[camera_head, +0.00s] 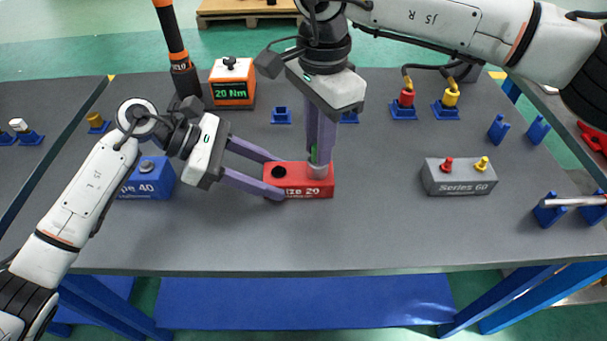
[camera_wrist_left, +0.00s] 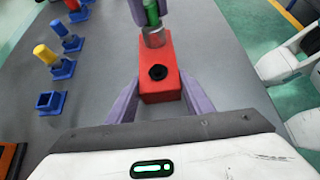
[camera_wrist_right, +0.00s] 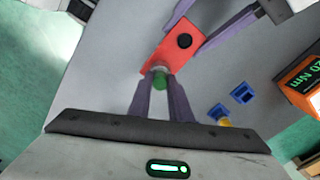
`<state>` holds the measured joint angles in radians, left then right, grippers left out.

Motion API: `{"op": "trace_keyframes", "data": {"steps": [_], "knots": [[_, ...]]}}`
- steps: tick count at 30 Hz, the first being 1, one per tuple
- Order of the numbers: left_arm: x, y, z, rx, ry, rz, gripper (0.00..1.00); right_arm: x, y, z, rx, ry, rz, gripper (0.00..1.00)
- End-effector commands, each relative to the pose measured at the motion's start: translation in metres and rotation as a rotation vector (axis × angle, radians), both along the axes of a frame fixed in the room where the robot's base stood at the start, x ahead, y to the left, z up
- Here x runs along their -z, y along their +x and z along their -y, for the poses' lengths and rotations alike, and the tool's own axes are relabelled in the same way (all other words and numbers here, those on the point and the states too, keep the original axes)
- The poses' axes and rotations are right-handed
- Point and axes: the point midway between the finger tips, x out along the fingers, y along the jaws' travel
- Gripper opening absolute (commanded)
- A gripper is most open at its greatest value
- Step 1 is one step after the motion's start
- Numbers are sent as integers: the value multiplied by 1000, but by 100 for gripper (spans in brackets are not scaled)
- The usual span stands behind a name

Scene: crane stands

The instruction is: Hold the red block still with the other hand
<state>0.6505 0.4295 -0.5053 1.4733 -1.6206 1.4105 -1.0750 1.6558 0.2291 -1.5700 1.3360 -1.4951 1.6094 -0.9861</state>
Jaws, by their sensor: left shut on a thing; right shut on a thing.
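The red block (camera_head: 300,192), its label partly hidden and ending in "ize 20", lies on the grey table with a dark round hole in its top. My left gripper (camera_head: 277,178) is shut on the block's left end, one finger on each long side; the block also shows in the left wrist view (camera_wrist_left: 160,75). My right gripper (camera_head: 319,160) points down from above and is shut on a green piece (camera_wrist_right: 160,84) with a grey metal collar (camera_wrist_left: 154,39). The collar stands upright at the block's other end; how deep it sits is hidden.
A grey "Series 60" block (camera_head: 459,186) with red and yellow plugs stands to the right. A blue block (camera_head: 148,190) sits behind my left arm. An orange "20 Nm" box (camera_head: 232,90) and small blue holders (camera_head: 281,116) are at the back. The front table area is clear.

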Motion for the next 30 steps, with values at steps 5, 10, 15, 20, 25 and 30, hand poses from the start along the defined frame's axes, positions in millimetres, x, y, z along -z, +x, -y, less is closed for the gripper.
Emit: {"op": "trace_keyframes", "data": {"steps": [5,10,15,20,25,30], "knots": [[0,1,0,-3,0,1,16,-2,-1,-1,-2,1,0,0],[-1,1,0,-2,0,0,16,-8,0,-1,-1,1,2,0],[-1,1,0,-2,0,1,16,-17,0,0,0,1,2,0],[-1,0,0,-1,-1,1,16,-24,0,0,0,1,1,0],[-1,0,0,-1,-1,1,16,-33,0,0,0,1,2,0],[-1,0,0,-1,-1,1,16,-41,0,0,0,1,1,0]]}}
